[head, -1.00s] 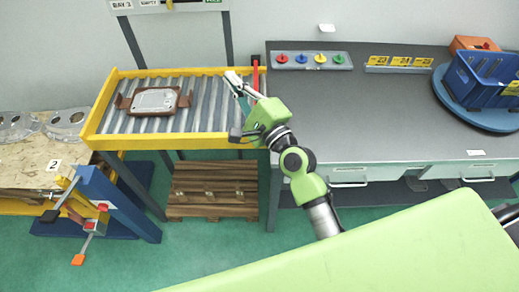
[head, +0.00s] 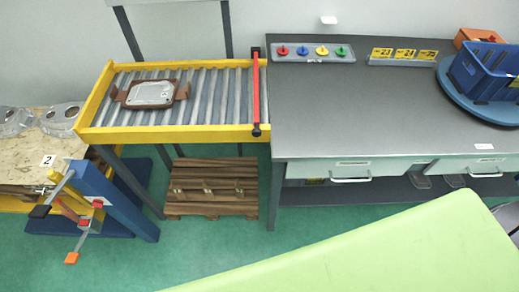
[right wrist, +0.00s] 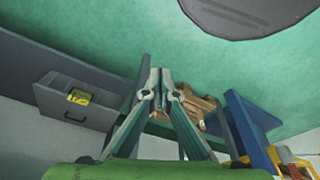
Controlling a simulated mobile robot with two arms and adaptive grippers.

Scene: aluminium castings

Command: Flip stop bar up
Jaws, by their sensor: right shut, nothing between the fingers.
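The red stop bar (head: 256,90) runs from the back rail to the front rail across the right end of the roller conveyor (head: 165,137), with dark pieces at both ends. From this angle I cannot tell how far it stands above the rollers. Nothing covers it in the head view. My right gripper (right wrist: 156,78) shows in the right wrist view, its fingers shut and empty, apart from the stop bar. Neither gripper shows in the head view.
A casting in a brown carrier (head: 150,93) sits on the rollers. The grey bench (head: 380,115) adjoins the conveyor on the right, with colored knobs and a blue crate (head: 484,72). A blue post with a clamp (head: 108,198) stands front left. A wooden pallet (head: 211,187) lies below.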

